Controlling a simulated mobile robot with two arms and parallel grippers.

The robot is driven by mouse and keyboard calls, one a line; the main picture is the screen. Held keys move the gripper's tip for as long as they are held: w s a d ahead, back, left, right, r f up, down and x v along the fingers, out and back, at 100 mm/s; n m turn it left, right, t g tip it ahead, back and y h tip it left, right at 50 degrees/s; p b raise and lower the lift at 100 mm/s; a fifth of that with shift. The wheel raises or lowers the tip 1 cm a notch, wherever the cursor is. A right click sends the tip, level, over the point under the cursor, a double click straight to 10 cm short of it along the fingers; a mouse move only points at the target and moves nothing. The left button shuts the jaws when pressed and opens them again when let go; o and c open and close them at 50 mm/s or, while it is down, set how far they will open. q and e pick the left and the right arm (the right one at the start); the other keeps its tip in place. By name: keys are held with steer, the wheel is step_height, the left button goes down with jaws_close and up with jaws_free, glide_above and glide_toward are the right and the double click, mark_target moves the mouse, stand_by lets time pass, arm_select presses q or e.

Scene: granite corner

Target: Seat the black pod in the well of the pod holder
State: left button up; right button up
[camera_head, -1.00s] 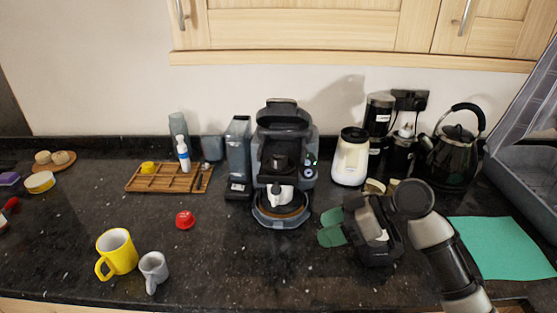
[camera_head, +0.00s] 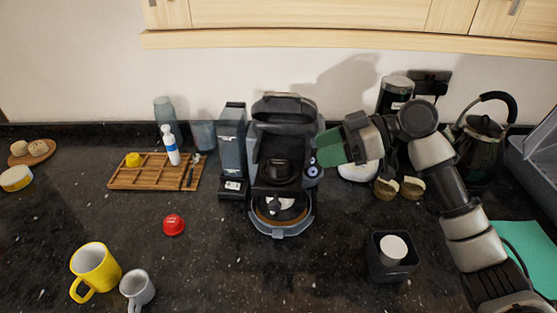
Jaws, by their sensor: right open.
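The coffee machine (camera_head: 284,125) stands at the back middle of the counter with its front bay open. A dark round part (camera_head: 280,170) sits in that bay and may be the pod holder; I cannot make out its well. I cannot pick out the black pod against the dark machine and counter. My right gripper (camera_head: 328,148), with green fingers, is open at the machine's right side, its tips close to the housing. I cannot tell whether they touch. My left gripper is not in view.
A black square bin (camera_head: 381,271) with a white cylinder (camera_head: 393,248) stands front right. A red pod (camera_head: 173,225) lies left of the machine. A yellow mug (camera_head: 94,269) and grey cup (camera_head: 139,289) stand front left. The kettle (camera_head: 480,145) is back right. The front middle counter is clear.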

mark_target(278, 162)
steer(key=p+x, duration=0.1)
steer(key=x, duration=0.1)
steer(key=p+x, duration=0.1)
steer(key=x, duration=0.2)
steer(key=p+x, duration=0.1)
steer(key=x, duration=0.1)
steer(key=shift+a+r+p, duration=0.2)
steer(key=shift+a+p, duration=0.1)
steer(key=shift+a, duration=0.05)
steer(key=shift+a+f, duration=0.2)
steer(key=shift+a, duration=0.1)
steer(key=shift+a+f, duration=0.1)
steer(key=shift+f, duration=0.05)
steer(key=shift+c, duration=0.7)
steer(key=c, duration=0.5)
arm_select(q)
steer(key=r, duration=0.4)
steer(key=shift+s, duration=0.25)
